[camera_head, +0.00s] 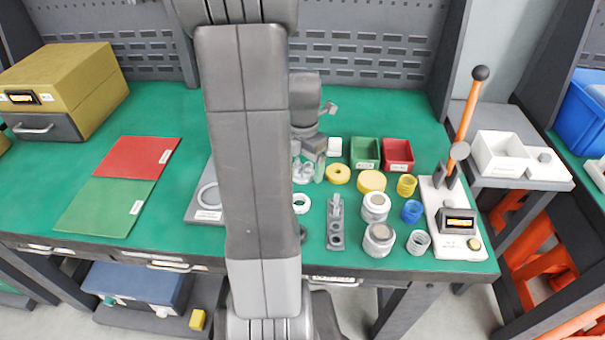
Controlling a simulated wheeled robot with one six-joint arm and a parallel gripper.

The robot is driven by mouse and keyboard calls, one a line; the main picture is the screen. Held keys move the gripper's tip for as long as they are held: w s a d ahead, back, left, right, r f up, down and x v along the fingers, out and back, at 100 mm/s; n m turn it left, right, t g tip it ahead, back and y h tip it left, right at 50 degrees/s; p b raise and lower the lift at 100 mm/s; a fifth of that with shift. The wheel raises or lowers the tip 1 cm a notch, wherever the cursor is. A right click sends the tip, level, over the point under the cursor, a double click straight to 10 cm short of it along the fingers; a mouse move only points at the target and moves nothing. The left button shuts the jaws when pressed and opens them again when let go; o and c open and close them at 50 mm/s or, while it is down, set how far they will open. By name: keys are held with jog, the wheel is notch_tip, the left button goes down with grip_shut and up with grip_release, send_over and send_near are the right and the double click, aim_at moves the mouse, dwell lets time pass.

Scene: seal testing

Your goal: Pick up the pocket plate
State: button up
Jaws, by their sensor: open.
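A narrow dark grey plate (336,240) with round pockets lies on the green bench top, right of my arm. A small upright part stands at its far end. It looks like the pocket plate, though no label is readable on it. My gripper (308,168) is open beyond this plate and a little to its left, pointing down near the bench. Small pale parts show around its fingertips; I cannot tell whether it touches any. Another grey plate (198,205) with a ring mark and a label lies left of my arm and is partly hidden by it.
Yellow rings (338,174), white-topped jars (376,207), a green bin (364,153) and a red bin (397,155) crowd the right side. A lever press (455,215) stands at the right edge. Red (140,156) and green (105,207) mats lie left.

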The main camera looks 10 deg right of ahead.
jog(key=shift+f, duration=0.45)
jog(key=shift+c, duration=0.4)
jog(key=c, duration=1)
jog(key=shift+r, duration=0.15)
